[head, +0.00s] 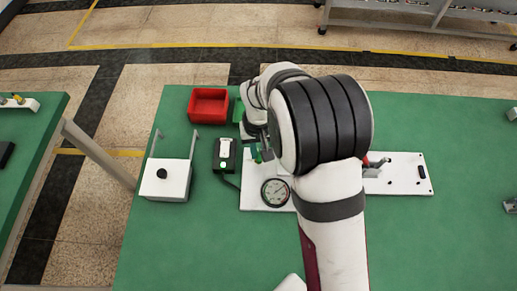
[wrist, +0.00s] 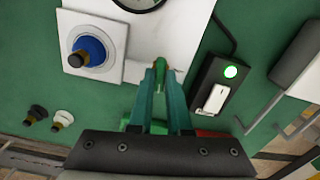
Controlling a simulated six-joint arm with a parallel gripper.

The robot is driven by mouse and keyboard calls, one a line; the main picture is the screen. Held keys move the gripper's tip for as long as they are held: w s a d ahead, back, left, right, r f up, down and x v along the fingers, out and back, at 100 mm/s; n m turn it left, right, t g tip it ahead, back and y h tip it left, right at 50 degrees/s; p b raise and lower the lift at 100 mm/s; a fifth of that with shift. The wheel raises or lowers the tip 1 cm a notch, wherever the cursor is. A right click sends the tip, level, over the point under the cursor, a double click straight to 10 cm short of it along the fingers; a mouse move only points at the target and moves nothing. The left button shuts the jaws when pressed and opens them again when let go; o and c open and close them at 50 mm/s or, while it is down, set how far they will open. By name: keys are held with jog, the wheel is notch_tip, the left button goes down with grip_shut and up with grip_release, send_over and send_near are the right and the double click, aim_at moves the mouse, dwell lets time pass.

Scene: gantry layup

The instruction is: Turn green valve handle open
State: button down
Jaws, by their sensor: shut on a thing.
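The green valve handle (wrist: 159,64) shows as a small green piece between my fingertips at the edge of a white panel (wrist: 185,22) in the wrist view. My gripper (wrist: 161,72) has its two teal fingers closed together on it. In the head view my gripper (head: 258,152) is over the upper part of the white panel (head: 250,192), and a bit of green shows at the fingertips. My wrist and arm hide much of the panel there. The fingers cover most of the handle, so its angle is hard to tell.
A gauge (head: 275,192) sits just below my gripper. A black switch box (head: 224,155) with a lit green button stands close on the left. A red bin (head: 208,106) and a white box (head: 166,180) are farther left.

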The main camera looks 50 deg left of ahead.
aim_at(259, 154)
jog(key=shift+m, duration=0.9)
jog(key=c, duration=0.9)
grip_release()
jog(key=shift+o, duration=0.2)
jog(key=shift+r, duration=0.1)
notch_tip(259, 154, up, 16)
jog(key=shift+d, duration=0.1)
